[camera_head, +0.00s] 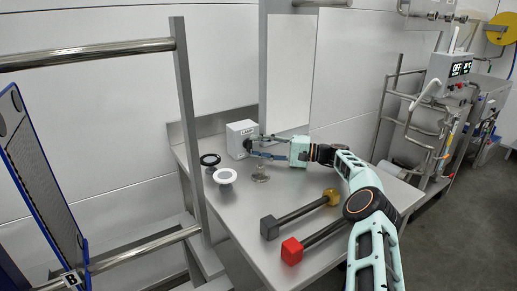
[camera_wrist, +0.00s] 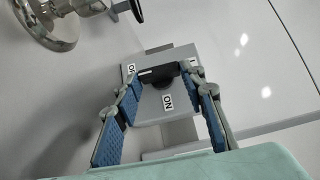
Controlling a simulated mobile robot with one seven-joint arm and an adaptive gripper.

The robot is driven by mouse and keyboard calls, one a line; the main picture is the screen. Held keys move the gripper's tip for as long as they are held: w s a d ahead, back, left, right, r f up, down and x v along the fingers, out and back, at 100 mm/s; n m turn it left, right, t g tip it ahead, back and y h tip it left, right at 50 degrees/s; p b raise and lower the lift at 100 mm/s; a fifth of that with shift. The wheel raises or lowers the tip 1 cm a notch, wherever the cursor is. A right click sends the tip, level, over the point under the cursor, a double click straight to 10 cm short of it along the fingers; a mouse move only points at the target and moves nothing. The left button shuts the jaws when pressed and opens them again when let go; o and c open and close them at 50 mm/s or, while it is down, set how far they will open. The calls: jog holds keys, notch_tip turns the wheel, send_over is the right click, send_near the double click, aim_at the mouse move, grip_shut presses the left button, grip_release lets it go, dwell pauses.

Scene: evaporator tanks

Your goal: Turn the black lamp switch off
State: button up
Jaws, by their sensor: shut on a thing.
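The black lamp switch (camera_wrist: 160,73) is a dark knob on the face of a light grey box (camera_wrist: 178,54). The box (camera_head: 240,133) stands against the wall at the back of the steel table in the head view. White labels sit around the knob; one below it in the wrist view reads ON. The knob lies roughly crosswise in the wrist view, with a small pale mark near its left end. My gripper (camera_wrist: 160,84) is shut on the switch, one blue-padded finger at each end of it. In the head view my gripper (camera_head: 254,147) hides most of the knob.
A black-rimmed disc (camera_head: 210,159), a white disc (camera_head: 225,176) and a metal fitting (camera_head: 260,174) stand close by. Grey (camera_head: 270,227) and red (camera_head: 291,251) block-ended bars lie at the table's front. A steel rail frame (camera_head: 186,120) stands left.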

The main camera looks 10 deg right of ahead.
jog(key=o, duration=1.2)
jog(key=shift+c, duration=0.2)
jog(key=shift+r, duration=0.1)
